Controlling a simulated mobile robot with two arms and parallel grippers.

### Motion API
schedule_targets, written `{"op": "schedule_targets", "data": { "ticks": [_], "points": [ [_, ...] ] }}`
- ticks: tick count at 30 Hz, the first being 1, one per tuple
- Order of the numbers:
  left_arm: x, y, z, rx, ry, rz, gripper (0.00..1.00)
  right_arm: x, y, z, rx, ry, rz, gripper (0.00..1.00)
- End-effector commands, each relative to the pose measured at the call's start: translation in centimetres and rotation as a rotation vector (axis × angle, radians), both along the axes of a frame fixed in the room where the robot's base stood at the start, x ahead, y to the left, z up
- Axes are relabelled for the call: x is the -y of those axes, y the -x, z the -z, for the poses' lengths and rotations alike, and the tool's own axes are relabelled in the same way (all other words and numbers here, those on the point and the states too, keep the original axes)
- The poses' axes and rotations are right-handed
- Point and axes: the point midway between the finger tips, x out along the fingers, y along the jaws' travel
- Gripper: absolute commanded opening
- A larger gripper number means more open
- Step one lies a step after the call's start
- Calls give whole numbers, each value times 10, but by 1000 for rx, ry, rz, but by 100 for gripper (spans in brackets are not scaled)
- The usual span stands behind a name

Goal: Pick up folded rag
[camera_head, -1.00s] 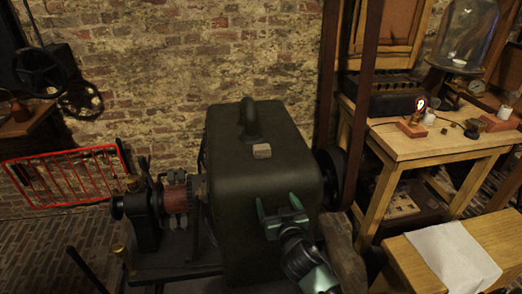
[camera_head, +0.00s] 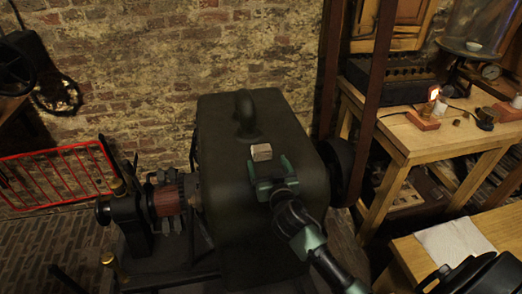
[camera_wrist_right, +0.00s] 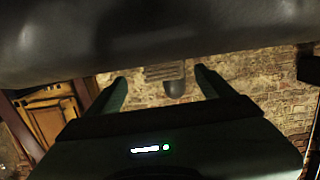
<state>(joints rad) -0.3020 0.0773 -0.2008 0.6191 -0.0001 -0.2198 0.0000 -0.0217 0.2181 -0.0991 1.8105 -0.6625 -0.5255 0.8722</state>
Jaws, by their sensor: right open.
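I cannot tell whether the fingers touch the cover. My left gripper is not in view.
The arched handle stands close behind the rag. A wooden bench (camera_head: 405,130) with a glowing lamp (camera_head: 433,95) is at the right. A white cloth (camera_head: 455,240) lies on a nearer wooden table. A red rack (camera_head: 60,175) is at the left. Space above the cover is free.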

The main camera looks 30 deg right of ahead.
Motion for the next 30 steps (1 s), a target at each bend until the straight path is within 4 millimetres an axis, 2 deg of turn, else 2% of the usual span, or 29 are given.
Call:
{"op": "schedule_targets", "data": {
  "ticks": [7, 9, 13, 19, 20, 24, 27, 30],
  "points": [
    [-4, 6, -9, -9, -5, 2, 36, 6, -36, -5, 1, 3, 1, 83],
    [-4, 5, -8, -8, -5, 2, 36, 8, -45, 0, -1, 2, 1, 83],
    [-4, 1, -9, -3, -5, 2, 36, 10, -53, 2, -1, 0, 0, 83],
    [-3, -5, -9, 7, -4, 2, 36, 10, -53, 2, -1, 0, -1, 83],
    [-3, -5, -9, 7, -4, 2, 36, 10, -53, 3, -1, 0, -1, 80],
    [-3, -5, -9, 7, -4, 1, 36, 10, -53, 2, -1, 0, 0, 41],
    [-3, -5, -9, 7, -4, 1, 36, 10, -53, 3, -1, 0, 0, 18],
    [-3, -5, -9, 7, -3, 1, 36, 10, -53, 2, -1, 0, 0, 18]
  ]
}}
